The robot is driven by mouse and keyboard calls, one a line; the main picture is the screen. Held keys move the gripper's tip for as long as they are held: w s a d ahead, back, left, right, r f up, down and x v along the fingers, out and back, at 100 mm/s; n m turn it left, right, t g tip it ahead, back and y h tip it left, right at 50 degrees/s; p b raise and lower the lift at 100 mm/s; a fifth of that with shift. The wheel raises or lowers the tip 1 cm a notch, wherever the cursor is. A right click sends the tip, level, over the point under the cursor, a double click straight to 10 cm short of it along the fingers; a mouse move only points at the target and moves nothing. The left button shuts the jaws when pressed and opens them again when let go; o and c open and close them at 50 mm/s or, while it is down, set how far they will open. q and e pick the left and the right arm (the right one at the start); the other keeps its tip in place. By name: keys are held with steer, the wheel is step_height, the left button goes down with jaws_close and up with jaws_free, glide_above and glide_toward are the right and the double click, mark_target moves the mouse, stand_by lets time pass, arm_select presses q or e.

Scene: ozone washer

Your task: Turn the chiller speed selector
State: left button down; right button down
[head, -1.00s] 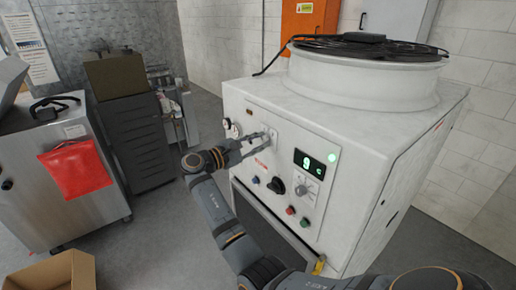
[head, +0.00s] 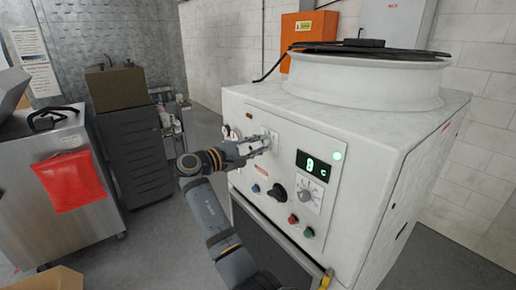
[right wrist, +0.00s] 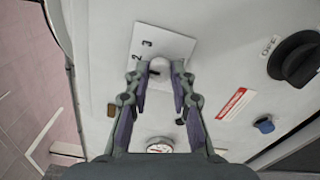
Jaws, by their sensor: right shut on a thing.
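The chiller speed selector (right wrist: 160,68) is a small pale knob on a white plate marked 2 and 3 in the right wrist view. The plate (head: 273,138) shows on the upper left of the chiller's front panel in the head view. My right gripper (right wrist: 162,80) is shut on the selector, with one finger on each side of it. In the head view the right gripper (head: 264,143) reaches the panel from the left and partly hides the knob. I cannot read exactly where the selector points. My left gripper is not in view.
The white chiller (head: 400,140) has a display (head: 313,166), a black knob (head: 277,192), a grey dial (head: 310,195) and red and green buttons below. A gauge (right wrist: 159,145) lies near my gripper.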

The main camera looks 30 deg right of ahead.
stand_by(0.3)
steer(key=c, duration=1.1)
jaws_free()
steer(key=shift+c, duration=0.2)
